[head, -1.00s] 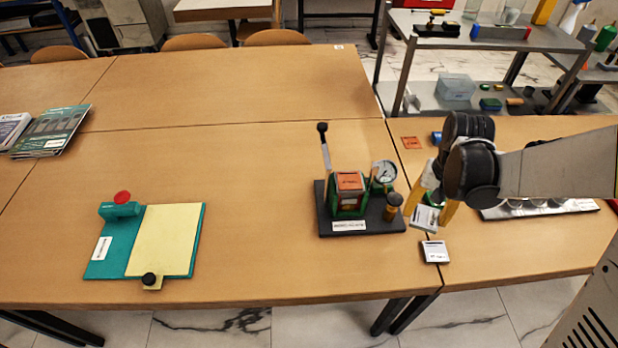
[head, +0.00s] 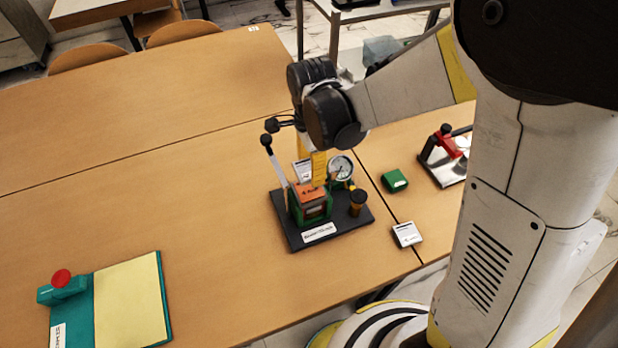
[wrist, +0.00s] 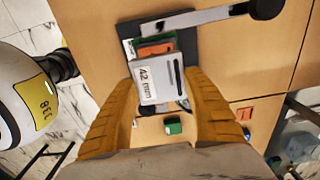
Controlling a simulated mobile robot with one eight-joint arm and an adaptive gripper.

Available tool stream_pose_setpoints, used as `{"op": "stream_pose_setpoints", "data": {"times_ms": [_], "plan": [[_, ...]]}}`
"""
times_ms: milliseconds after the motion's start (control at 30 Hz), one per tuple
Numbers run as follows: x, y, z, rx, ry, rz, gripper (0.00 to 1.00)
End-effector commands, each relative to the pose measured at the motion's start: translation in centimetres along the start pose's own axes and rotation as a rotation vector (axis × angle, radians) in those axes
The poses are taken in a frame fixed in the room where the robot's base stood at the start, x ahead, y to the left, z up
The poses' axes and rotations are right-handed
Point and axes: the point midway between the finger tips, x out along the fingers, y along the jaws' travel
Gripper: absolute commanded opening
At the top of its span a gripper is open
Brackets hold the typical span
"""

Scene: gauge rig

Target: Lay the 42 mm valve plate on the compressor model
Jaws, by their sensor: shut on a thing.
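The valve plate (wrist: 150,85) is a small pale plate with a dark slot, labelled "42 mm". My gripper (wrist: 160,84) is shut on it with its yellow fingers at either side. In the head view the plate (head: 302,170) shows beside a yellow finger of my gripper (head: 312,168), apparently above the back of the compressor model. The compressor model (head: 315,212) has a black base, a green body with an orange-red top, a lever at left and a round gauge. In the wrist view the orange top (wrist: 155,49) shows just beyond the plate. Any contact is unclear.
Another small pale labelled piece (head: 407,234) lies right of the model by the table seam. A green block (head: 395,181) and a red-handled stand (head: 444,148) are further right. A teal board with a yellow sheet (head: 132,300) lies at left. The table between is clear.

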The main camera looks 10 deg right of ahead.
Motion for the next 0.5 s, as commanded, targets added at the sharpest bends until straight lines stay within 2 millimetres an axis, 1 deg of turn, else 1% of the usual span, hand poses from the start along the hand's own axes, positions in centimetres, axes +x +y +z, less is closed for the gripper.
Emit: {"op": "stream_pose_setpoints", "data": {"times_ms": [33, 100, 267, 500], "plan": [[1.4, 0.0, 0.0, 0.000, 0.000, 0.000, 0.22], [2.5, 0.0, 0.0, -0.001, 0.000, 0.000, 0.22], [3.7, 0.0, 0.0, -0.001, 0.000, 0.000, 0.22], [6.9, 0.0, 0.0, -0.001, 0.000, 0.000, 0.22]]}}
